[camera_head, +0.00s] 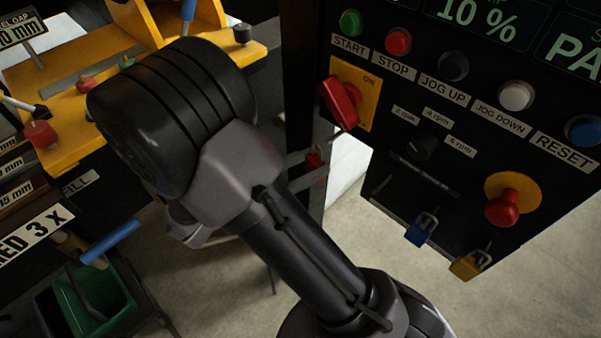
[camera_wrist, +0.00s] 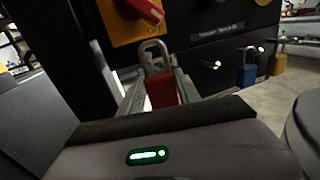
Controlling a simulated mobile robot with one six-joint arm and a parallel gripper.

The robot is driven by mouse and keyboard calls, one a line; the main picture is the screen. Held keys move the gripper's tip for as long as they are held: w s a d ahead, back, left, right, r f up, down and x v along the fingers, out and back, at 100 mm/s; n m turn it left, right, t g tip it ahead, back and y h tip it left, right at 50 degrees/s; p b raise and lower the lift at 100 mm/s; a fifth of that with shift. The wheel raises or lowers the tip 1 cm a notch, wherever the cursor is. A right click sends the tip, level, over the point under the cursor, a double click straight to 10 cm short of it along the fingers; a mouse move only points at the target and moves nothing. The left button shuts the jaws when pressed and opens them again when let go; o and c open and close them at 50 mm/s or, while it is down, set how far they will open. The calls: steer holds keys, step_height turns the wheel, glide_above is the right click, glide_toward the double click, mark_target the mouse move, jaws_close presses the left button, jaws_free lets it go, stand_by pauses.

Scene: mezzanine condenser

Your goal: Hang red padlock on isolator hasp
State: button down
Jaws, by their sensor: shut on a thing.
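The red padlock (camera_wrist: 162,90) is upright between the fingers of my gripper (camera_wrist: 160,98) in the wrist view, its silver shackle (camera_wrist: 153,48) pointing up. My gripper is shut on the padlock's body. In the head view the padlock (camera_head: 314,162) is small and partly hidden by the fingers. The isolator (camera_head: 363,90) has a yellow plate and a red handle (camera_head: 339,103). In the wrist view its plate (camera_wrist: 121,27) shows just above the shackle, with "OFF" at its lower edge. The hasp is not clearly visible; I cannot tell whether the shackle touches it.
A blue padlock (camera_head: 419,232) and a yellow padlock (camera_head: 467,267) hang low on the panel to the right. A red emergency knob (camera_head: 502,208) stands out above them. A yellow bench fixture (camera_head: 160,30) and a green bin (camera_head: 95,300) are at left.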

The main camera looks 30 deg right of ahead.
steer(key=w+d+f+b, duration=0.1)
steer(key=w+d, duration=0.1)
steer(key=d, duration=0.3)
steer(key=shift+w+d+f, duration=0.15)
steer(key=shift+d, duration=0.2)
steer(key=shift+f, duration=0.1)
stand_by(0.5)
steer(key=c, duration=0.8)
jaws_free()
steer(key=shift+o, duration=0.2)
